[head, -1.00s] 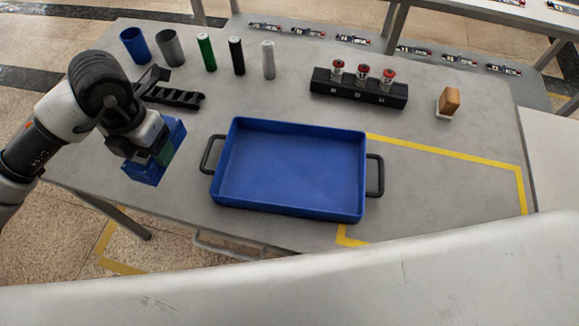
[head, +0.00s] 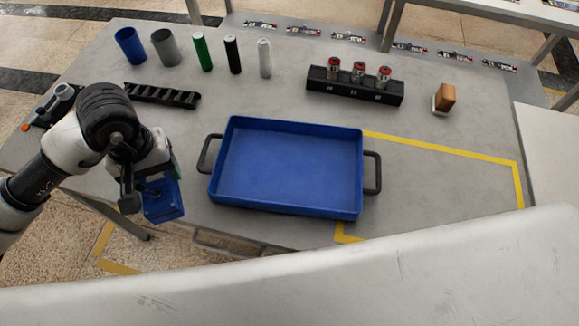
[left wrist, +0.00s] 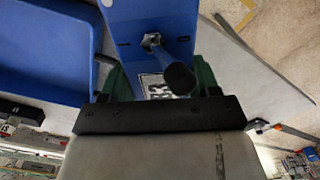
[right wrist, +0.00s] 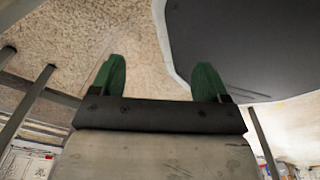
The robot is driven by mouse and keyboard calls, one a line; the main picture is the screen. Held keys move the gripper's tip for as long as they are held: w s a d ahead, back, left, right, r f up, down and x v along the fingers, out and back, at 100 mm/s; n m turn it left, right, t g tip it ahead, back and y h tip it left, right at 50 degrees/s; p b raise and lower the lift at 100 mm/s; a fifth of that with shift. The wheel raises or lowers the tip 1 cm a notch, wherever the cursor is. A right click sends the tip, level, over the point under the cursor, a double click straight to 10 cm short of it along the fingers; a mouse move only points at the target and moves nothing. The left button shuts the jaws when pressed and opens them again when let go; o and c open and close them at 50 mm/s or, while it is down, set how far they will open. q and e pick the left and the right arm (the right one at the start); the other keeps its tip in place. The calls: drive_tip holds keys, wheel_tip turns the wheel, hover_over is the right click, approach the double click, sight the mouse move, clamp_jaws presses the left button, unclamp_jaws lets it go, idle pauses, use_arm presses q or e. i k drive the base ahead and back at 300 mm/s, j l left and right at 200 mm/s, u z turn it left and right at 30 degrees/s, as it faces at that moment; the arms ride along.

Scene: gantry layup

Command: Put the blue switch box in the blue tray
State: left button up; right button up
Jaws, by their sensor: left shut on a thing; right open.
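The blue switch box (head: 165,203) is held by my left gripper (head: 166,178), to the left of the blue tray and near the table's near left edge. In the left wrist view, the box (left wrist: 125,22) has a dark lever on its face and sits between the green fingers of the left gripper (left wrist: 160,80). The blue tray (head: 290,165) lies empty on the table, with a black handle at each end. It also shows in the left wrist view (left wrist: 42,55). My right gripper (right wrist: 161,80) is open and empty, away from the table's objects.
A black slotted rack (head: 162,95), a blue cup (head: 130,47), a grey cup (head: 165,48) and several cylinders stand at the back left. A black holder (head: 354,92) with three red-topped parts and a brown block (head: 445,97) stand behind the tray. Yellow tape (head: 440,148) marks the right side.

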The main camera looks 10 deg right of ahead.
sight(291, 162)
drive_tip(key=j+z, duration=0.2)
drive_tip(key=z, duration=0.9)
drive_tip(key=k+j+z, duration=0.2)
drive_tip(key=k, duration=0.2)
